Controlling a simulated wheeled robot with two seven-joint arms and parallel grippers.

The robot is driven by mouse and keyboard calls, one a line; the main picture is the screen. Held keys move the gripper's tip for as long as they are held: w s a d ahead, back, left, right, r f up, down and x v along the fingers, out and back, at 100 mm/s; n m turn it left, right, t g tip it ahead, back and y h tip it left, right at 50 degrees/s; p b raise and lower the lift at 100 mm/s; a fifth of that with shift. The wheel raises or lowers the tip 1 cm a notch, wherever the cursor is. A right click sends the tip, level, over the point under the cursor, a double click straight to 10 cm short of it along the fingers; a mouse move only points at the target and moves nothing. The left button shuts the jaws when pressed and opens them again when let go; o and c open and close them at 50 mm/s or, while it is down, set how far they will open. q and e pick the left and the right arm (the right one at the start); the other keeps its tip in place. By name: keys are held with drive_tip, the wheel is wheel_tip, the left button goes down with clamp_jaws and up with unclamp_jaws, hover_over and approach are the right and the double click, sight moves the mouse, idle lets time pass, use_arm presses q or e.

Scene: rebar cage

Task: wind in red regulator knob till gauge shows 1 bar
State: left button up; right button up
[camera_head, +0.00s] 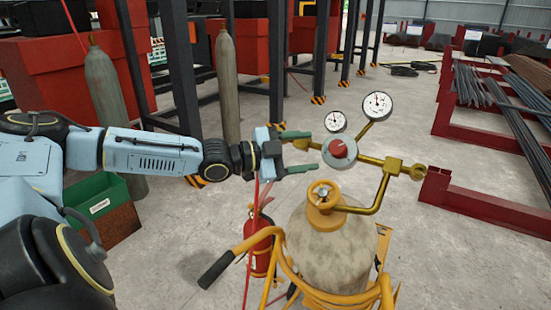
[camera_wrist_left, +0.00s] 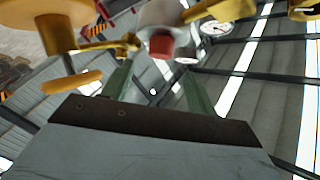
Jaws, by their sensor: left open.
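The red regulator knob (camera_head: 338,147) sits on the front of a round grey regulator body (camera_head: 345,160) above the gas cylinder. It also shows in the left wrist view as a red stub (camera_wrist_left: 161,46) beyond the fingers. Two white dial gauges, a larger one (camera_head: 377,106) and a smaller one (camera_head: 335,121), stand above the regulator; their needles are too small to read surely. My left gripper (camera_head: 298,152) is open and empty, its green fingers pointing at the knob from the left, apart from it. In the left wrist view its fingers (camera_wrist_left: 155,92) are spread. My right gripper is not in view.
The gas cylinder (camera_head: 335,245) stands in a yellow trolley (camera_head: 285,268) below the regulator, with brass pipes (camera_head: 385,180) to the right. A red extinguisher (camera_head: 260,235) stands beside it. Grey cylinders (camera_head: 228,90) and dark posts stand behind my arm. A red rack (camera_head: 480,130) is at right.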

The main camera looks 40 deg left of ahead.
use_arm(q)
drive_tip(key=v, duration=0.6)
drive_tip(key=shift+s, duration=0.2)
idle(0.5)
